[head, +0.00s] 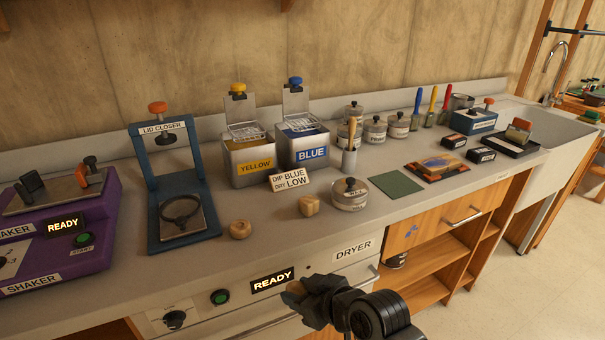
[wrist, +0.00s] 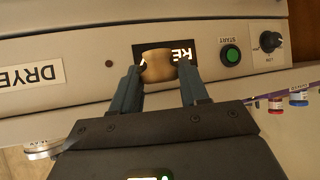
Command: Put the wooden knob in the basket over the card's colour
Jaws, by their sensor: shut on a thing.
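My gripper (head: 303,299) is in front of the counter by the dryer front and is shut on a wooden knob (head: 292,296). The wrist view shows the knob (wrist: 157,66) between both fingertips. The card (head: 289,180) reads "DIP BLUE DRY LOW" and leans on the counter before the tanks. The blue tank (head: 311,154) has a wire basket (head: 299,126) at its top, under a blue knob. The yellow tank (head: 255,164) to its left has a similar basket (head: 248,131). Two other wooden pieces (head: 239,229) (head: 310,205) sit on the counter.
A blue lid closer (head: 165,190) and a purple shaker (head: 70,240) stand at the left. A wax tin (head: 349,196) and a brush jar (head: 350,158) stand right of the card. The dryer (head: 353,250) is below the counter edge. A green mat (head: 396,184) lies at the right.

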